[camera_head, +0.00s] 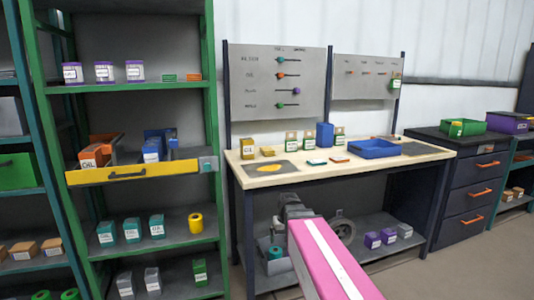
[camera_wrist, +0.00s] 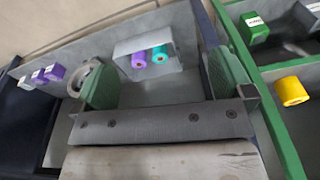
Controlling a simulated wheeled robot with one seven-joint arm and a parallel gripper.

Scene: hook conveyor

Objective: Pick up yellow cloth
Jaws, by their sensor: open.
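The yellow cloth (camera_head: 283,168) looks like a small flat yellow patch on a dark grey mat (camera_head: 260,174) at the left of the workbench top in the head view. It does not show in the wrist view. My gripper (camera_wrist: 164,75) is open in the wrist view, with its two green-padded fingers well apart and nothing between them in grip. Beyond the fingers is the bench's lower shelf with a grey bin (camera_wrist: 170,74) holding a purple roll and a teal roll. In the head view my pink arm reaches toward the bench front, below the top.
The workbench (camera_head: 330,178) top also carries cartons, a blue tray (camera_head: 375,149) and small flat items. A green shelf rack (camera_head: 217,130) with a yellow-fronted drawer (camera_head: 135,174) stands left. A dark drawer cabinet (camera_head: 470,185) stands right. A yellow roll (camera_wrist: 291,91) sits on a rack shelf.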

